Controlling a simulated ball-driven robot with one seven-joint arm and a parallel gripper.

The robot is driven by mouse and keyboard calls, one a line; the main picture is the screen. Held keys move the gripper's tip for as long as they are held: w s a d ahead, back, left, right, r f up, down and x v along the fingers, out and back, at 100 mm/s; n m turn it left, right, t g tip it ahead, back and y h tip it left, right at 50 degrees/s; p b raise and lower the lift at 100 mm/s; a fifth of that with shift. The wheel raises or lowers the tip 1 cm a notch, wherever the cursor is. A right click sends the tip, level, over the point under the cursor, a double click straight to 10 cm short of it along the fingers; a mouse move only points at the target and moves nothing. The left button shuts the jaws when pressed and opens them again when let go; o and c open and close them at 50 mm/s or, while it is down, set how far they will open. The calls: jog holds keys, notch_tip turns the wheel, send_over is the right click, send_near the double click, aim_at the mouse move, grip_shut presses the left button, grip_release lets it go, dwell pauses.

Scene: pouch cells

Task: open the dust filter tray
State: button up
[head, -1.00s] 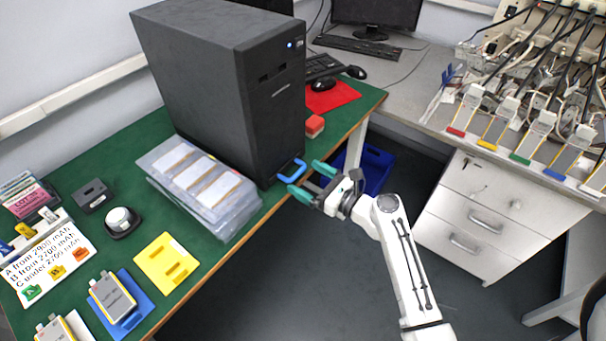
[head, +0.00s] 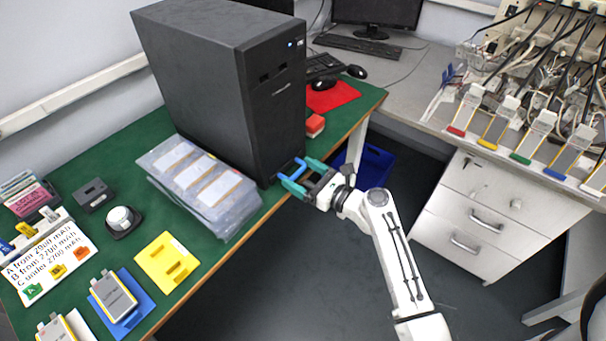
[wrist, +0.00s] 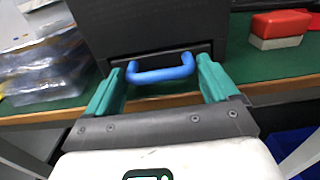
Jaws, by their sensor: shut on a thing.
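The black computer tower (head: 225,85) stands on the green-topped table. A blue U-shaped handle (wrist: 160,75) sits low on its front, on the dark front of the dust filter tray (wrist: 145,61). The tray front looks level with the tower face, though its edges are hard to make out. My gripper (head: 299,173) has teal fingers on either side of the handle, and is shut on it across its width. The handle also shows in the head view (head: 291,168), partly hidden by the fingers.
Clear plastic boxes (head: 215,207) stand just left of the tower. A red and white block (head: 315,125) lies to its right near the table edge. A blue bin (head: 374,165) is on the floor beyond my gripper. The floor before the table is open.

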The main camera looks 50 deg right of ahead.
jog(key=shift+d, duration=0.1)
jog(key=c, duration=0.4)
jog(key=s+p, duration=0.1)
jog(key=s, duration=0.4)
jog(key=s+p, duration=0.1)
jog(key=s, duration=0.4)
jog(key=s+p, duration=0.1)
jog(key=s, duration=0.5)
jog(key=shift+s+d+p, duration=0.1)
jog(key=shift+d+p, duration=0.25)
jog(key=o, duration=1.2)
jog(key=shift+o, duration=0.2)
jog(key=s+b, duration=0.1)
jog(key=s, duration=0.9)
jog(key=shift+s+d, duration=0.15)
jog(key=shift+s, duration=0.25)
